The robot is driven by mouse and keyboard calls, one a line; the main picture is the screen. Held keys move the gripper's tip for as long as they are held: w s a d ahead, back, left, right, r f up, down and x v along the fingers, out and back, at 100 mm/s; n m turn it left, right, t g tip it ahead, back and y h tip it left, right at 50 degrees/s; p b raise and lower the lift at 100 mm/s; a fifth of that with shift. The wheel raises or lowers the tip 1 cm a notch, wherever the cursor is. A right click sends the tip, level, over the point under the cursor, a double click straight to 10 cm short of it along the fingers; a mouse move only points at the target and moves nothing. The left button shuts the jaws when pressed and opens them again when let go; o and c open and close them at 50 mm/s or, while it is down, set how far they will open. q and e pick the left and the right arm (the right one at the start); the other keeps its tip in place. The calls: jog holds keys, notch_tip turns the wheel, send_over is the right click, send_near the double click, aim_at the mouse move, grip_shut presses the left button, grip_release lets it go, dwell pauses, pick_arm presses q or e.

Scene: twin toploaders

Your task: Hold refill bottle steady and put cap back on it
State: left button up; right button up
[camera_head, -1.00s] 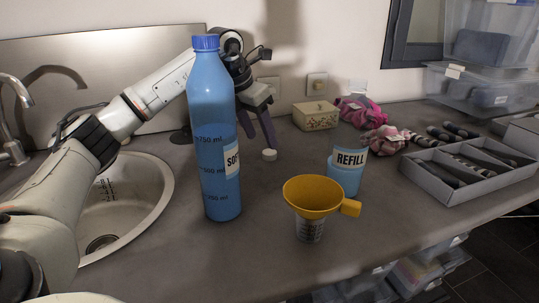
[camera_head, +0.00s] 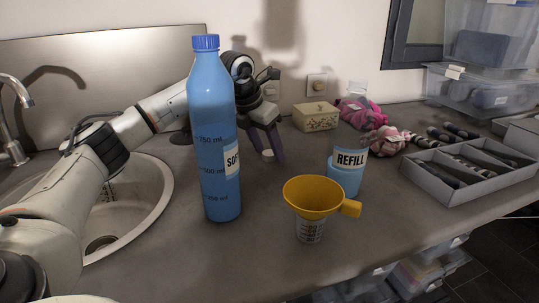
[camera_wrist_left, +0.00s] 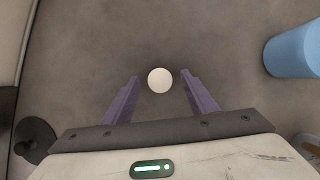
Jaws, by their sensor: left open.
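The refill bottle (camera_head: 346,172) stands upright on the counter, blue in its lower part, with a REFILL label and a clear upper part. A small white cap (camera_head: 267,154) lies on the counter behind the large blue bottle. It also shows in the left wrist view (camera_wrist_left: 160,80), between and just beyond the fingertips. My left gripper (camera_head: 267,158) points down over the cap, with its purple fingers open on either side of it and nothing held. It shows open in the left wrist view too (camera_wrist_left: 160,92). My right gripper is not in view.
A tall blue bottle (camera_head: 213,140) with a blue cap stands in front of my left arm. A yellow funnel (camera_head: 312,197) sits on a small measuring cup (camera_head: 309,230). A floral box (camera_head: 316,117), a pink scrunchie (camera_head: 385,140) and a grey divided tray (camera_head: 460,178) stand behind and right. A sink (camera_head: 125,205) is left.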

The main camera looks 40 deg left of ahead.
aim_at(268, 154)
pick_arm(q)
jog(key=c, duration=1.1)
jog(key=shift+r, duration=0.1)
notch_tip(268, 154, up, 18)
jog(key=p, duration=0.3)
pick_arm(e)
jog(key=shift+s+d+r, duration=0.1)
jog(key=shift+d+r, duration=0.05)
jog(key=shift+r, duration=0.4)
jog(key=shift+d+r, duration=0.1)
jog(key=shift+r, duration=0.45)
